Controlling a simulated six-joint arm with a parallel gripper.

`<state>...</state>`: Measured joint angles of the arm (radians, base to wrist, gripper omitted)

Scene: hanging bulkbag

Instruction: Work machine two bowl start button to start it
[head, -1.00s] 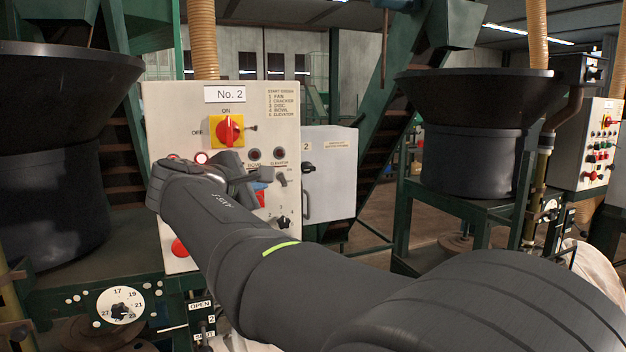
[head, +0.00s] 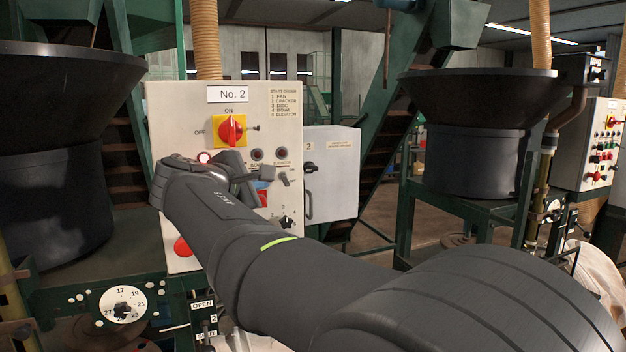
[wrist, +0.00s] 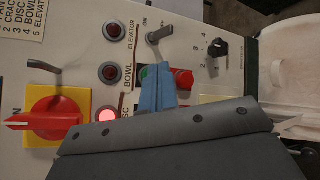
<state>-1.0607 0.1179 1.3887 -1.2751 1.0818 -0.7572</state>
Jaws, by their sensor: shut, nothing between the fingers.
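The No. 2 control panel (head: 165,110) faces me, and the wrist view shows it turned sideways. In the wrist view, a green button (wrist: 144,73) lies in line with the BOWL label and its dark red lamp (wrist: 109,72). A red button (wrist: 183,79) sits beside it in the same row. My gripper (wrist: 155,76) is shut and empty, its blue fingertips overlapping part of the green button and lying between the two buttons. I cannot tell whether they touch it. In the head view, my wrist hides most of the buttons.
The DISC lamp (wrist: 107,115) glows; the ELEVATOR lamp (wrist: 116,29) is dark. A toggle switch (wrist: 160,34), a black selector knob (wrist: 218,47) and a red rotary switch on yellow (head: 231,131) stick out nearby. A grey box (head: 333,175) adjoins the panel's right side.

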